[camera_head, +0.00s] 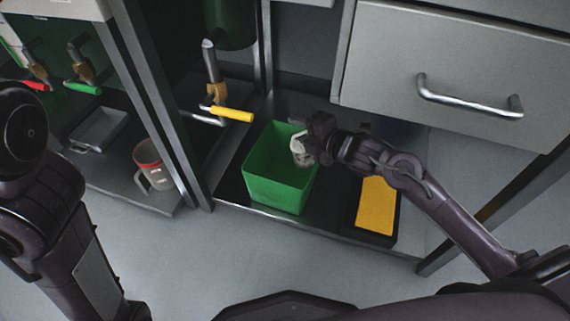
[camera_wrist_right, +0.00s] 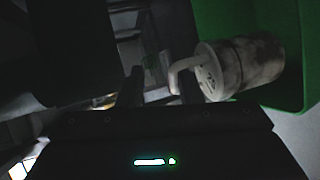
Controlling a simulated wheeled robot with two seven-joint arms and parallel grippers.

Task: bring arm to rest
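My right arm reaches in from the right in the head view, and its gripper (camera_head: 300,138) is over the green bin (camera_head: 278,178). In the right wrist view its two fingers (camera_wrist_right: 158,88) are apart. A dirty whitish mug-like thing (camera_wrist_right: 243,65) lies beside them against the green bin wall (camera_wrist_right: 295,70). Its hooked handle reaches between the fingers, close to the right one, and I cannot tell whether they touch. It also shows in the head view (camera_head: 299,149) below the gripper. My left arm shows at the left, but its gripper is out of view.
A yellow-handled tap (camera_head: 232,113) stands behind the bin. A black tray with a yellow pad (camera_head: 377,205) lies to its right, under a closed grey drawer (camera_head: 455,80). A red and grey mug (camera_head: 152,165) stands left of a metal post (camera_head: 165,115). The floor in front is clear.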

